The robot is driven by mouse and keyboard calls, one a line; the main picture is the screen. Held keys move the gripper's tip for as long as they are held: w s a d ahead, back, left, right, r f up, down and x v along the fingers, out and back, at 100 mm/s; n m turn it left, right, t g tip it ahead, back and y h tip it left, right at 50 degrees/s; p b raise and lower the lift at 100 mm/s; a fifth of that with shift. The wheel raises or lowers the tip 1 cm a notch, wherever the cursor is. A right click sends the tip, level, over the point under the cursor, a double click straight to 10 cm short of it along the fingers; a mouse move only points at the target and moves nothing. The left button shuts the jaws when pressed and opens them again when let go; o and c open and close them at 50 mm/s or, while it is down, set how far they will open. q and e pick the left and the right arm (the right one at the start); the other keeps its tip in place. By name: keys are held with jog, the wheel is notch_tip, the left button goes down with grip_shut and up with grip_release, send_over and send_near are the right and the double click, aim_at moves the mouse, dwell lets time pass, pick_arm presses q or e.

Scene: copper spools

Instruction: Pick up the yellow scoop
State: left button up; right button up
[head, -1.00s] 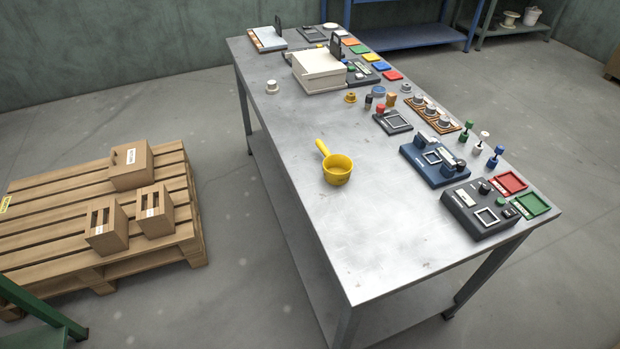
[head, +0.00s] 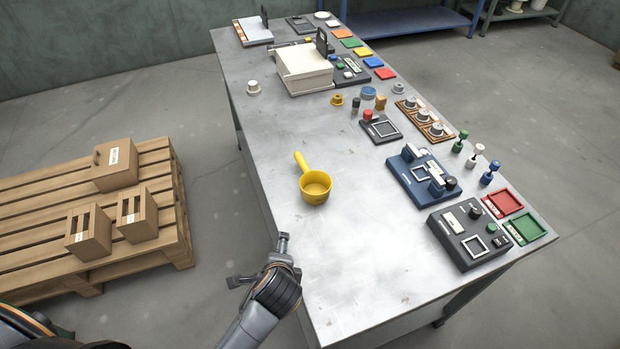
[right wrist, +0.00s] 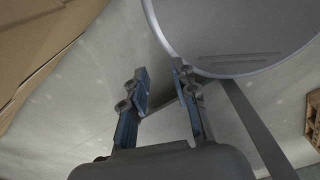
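The yellow scoop (head: 315,187) lies on the metal table (head: 290,130) near its left edge, cup towards the front and handle pointing to the back left. My left gripper (head: 259,262) is in the head view at the table's left edge, below and left of the scoop and apart from it. Its fingers are spread and hold nothing. My right gripper (right wrist: 163,84) shows only in the right wrist view. Its fingers are apart and empty, over the grey floor (right wrist: 90,90).
A dark grey device (head: 470,232), a blue device (head: 423,175) and several small parts line the table's right side. A white box (head: 303,68) stands farther back. A pallet (head: 40,195) with cardboard boxes is left. Table around the scoop is clear.

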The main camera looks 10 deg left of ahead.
pick_arm(q)
jog(key=w+d+r+m+t, duration=0.1)
jog(key=w+m, duration=0.1)
jog(key=w+d+r+m, duration=0.1)
jog(key=w+r+m, duration=0.1)
jog(key=w+d+r+m+t, duration=0.1)
jog(key=w+m, duration=0.1)
jog(key=m, duration=0.1)
jog(key=shift+d+r+t+y, duration=0.2)
jog(key=shift+r+t+y, duration=0.1)
jog(key=shift+y, duration=0.1)
jog(key=w+d+r+m+t, duration=0.1)
jog(key=m, duration=0.1)
jog(key=w+d+r+m+t, duration=0.1)
jog(key=m, duration=0.1)
jog(key=w+d+r+m, duration=0.2)
jog(key=shift+w+m+t, duration=0.1)
jog(key=shift+m+t, duration=0.3)
jog(key=shift+w, duration=0.3)
send_near(315, 178)
jog(key=shift+w+a+m+p, duration=0.15)
jog(key=shift+w+m+p, duration=0.15)
jog(key=shift+x, duration=1.05)
jog(key=shift+f+x, duration=0.2)
jog(key=shift+x, duration=1.8)
jog(key=shift+s, duration=0.15)
pick_arm(e)
jog(key=shift+w+d+r, duration=0.35)
jog(key=shift+w+r, duration=0.15)
jog(key=shift+w, duration=0.05)
